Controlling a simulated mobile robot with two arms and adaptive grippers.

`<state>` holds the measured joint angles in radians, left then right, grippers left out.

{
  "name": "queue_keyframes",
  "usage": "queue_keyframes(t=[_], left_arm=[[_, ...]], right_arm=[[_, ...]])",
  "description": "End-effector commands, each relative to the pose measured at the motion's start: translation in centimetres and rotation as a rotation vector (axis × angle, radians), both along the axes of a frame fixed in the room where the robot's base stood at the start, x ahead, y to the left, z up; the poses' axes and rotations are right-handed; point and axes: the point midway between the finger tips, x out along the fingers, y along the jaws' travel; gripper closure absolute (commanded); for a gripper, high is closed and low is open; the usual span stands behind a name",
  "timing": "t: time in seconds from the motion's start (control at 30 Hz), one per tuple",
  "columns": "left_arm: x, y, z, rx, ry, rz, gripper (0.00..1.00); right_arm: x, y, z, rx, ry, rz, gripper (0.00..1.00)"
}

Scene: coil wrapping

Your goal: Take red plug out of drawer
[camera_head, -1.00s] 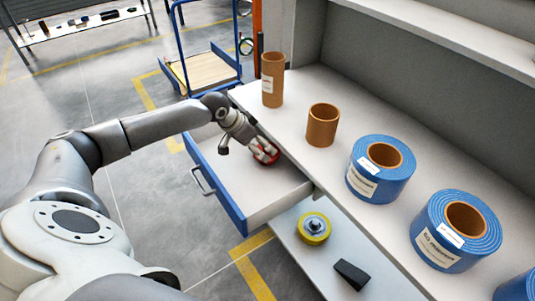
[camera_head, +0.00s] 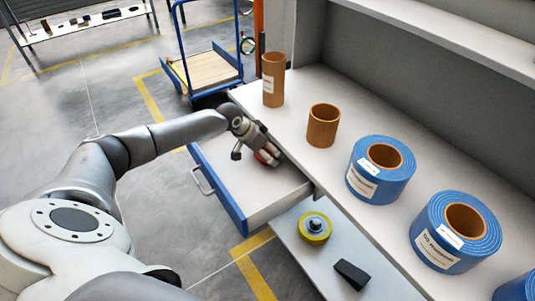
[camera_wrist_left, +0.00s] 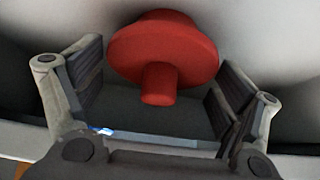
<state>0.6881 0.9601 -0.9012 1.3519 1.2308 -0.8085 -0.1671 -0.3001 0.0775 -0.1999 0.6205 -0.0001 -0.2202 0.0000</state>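The red plug (camera_head: 267,157) is in the open drawer (camera_head: 235,205), at its back end close to the shelf edge, partly hidden by my left gripper. My left gripper (camera_head: 256,150) is inside the drawer area, right at the plug. In the left wrist view the red plug (camera_wrist_left: 163,52) shows a wide round flange with a short stem pointing toward the camera. The left gripper's fingers (camera_wrist_left: 160,95) are spread on both sides of the plug, with gaps on each side. My right gripper is not in view.
Cardboard tubes (camera_head: 323,125) and blue coils (camera_head: 380,170) stand on the shelf (camera_head: 300,165) to the right. A yellow ring-shaped item (camera_head: 315,228) and a black wedge (camera_head: 350,273) lie on the lower shelf. A blue cart (camera_head: 205,70) stands behind the drawer.

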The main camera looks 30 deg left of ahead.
Motion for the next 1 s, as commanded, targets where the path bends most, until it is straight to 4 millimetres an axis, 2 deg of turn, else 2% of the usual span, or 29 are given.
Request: queue_keyframes(t=[0.03,0.2,0.47,0.67,0.77,1.0], left_arm=[[0.0,0.0,0.0,0.000,0.000,0.000,0.24],[0.0,0.0,0.0,0.000,0.000,0.000,0.43],[-0.1,0.1,0.1,0.000,0.000,0.000,0.43],[-0.8,0.4,0.9,0.000,0.000,0.001,0.43],[-1.5,0.7,1.7,0.002,-0.001,0.000,0.43],[-5.8,2.6,3.8,0.006,0.002,0.000,0.43]], right_arm=[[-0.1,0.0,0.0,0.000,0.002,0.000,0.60],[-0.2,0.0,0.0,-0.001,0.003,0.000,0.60],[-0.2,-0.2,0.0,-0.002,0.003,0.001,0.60],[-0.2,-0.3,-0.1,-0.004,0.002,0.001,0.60],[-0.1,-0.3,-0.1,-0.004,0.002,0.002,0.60],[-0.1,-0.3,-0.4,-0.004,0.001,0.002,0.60]])
